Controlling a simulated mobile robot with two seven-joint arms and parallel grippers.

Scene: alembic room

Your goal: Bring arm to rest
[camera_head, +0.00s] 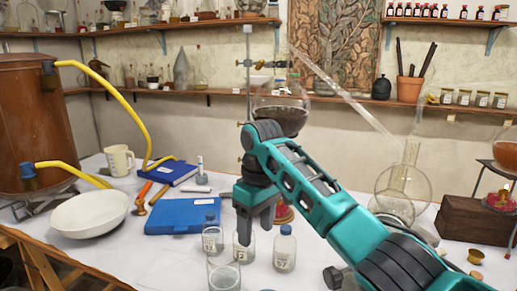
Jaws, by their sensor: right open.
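My right arm, teal and dark grey, comes in from the lower right and reaches across the middle of the view. My right gripper (256,232) hangs with its fingers pointing down above the white table (330,262). It is open, and I see nothing held in it. A small labelled bottle (243,256) shows just below the gripper's left finger; its top is hidden, and I cannot tell whether they touch. Two blue-capped bottles (212,240) (285,253) stand to its left and right. My left gripper is not in view.
A glass beaker (224,278) stands at the front. A blue case (180,217), white bowl (90,214) and mug (120,160) are left. A dark-filled flask (280,115) hangs on a stand behind my arm. A clear round flask (403,184) and wooden block (470,218) are right.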

